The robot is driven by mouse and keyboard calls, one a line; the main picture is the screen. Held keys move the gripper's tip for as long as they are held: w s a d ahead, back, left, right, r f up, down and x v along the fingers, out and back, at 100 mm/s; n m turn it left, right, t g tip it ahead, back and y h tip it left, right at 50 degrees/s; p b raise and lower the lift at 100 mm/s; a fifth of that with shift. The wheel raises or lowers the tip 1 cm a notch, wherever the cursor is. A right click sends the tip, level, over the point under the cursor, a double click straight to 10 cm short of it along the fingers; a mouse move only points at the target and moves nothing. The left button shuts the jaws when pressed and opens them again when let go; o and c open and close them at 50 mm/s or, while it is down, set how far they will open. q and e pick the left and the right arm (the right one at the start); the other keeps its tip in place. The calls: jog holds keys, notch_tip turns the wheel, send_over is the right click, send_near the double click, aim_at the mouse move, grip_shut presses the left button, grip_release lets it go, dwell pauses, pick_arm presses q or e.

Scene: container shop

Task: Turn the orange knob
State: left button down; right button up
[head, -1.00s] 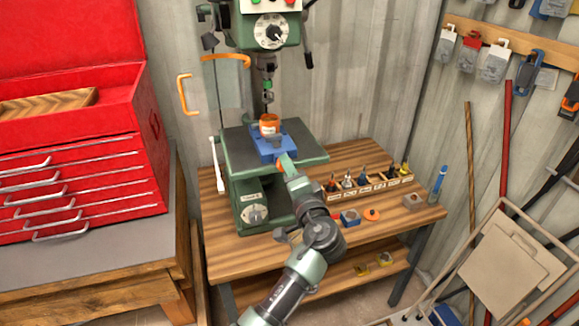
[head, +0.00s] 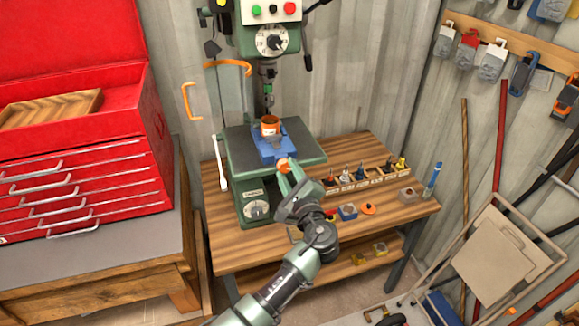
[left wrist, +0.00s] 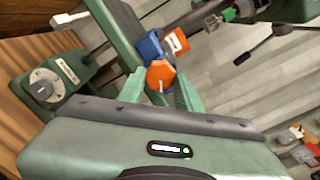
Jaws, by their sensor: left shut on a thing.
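The orange knob (head: 283,167) is at the front end of the blue vise (head: 272,144), which sits on the green drill press table. In the left wrist view the orange knob (left wrist: 160,75) has a faceted shape and lies between the green fingers. My left gripper (head: 285,170) is shut on the orange knob; its fingers (left wrist: 160,90) stand on either side of it. An orange piece with a pale mark (head: 270,126) is in the vise jaws. My right gripper is not in view.
The drill chuck (head: 267,78) hangs above the vise. A rack of small tools (head: 365,180) and a loose orange disc (head: 368,208) are on the wooden bench to the right. A red tool chest (head: 75,150) stands at the left.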

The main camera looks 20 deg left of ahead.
pick_arm(q)
jog(key=m, duration=0.1)
jog(key=r+m+p, duration=0.1)
jog(key=shift+w+a+m, duration=0.1)
jog(key=shift+a+m, duration=0.15)
jog(key=shift+m, duration=0.05)
jog(key=shift+f+m, duration=0.1)
jog(key=shift+m, duration=2)
jog(key=c, duration=1.1)
grip_release()
jog(key=shift+c, duration=0.2)
jog(key=shift+o, duration=1)
jog(key=shift+f, duration=0.3)
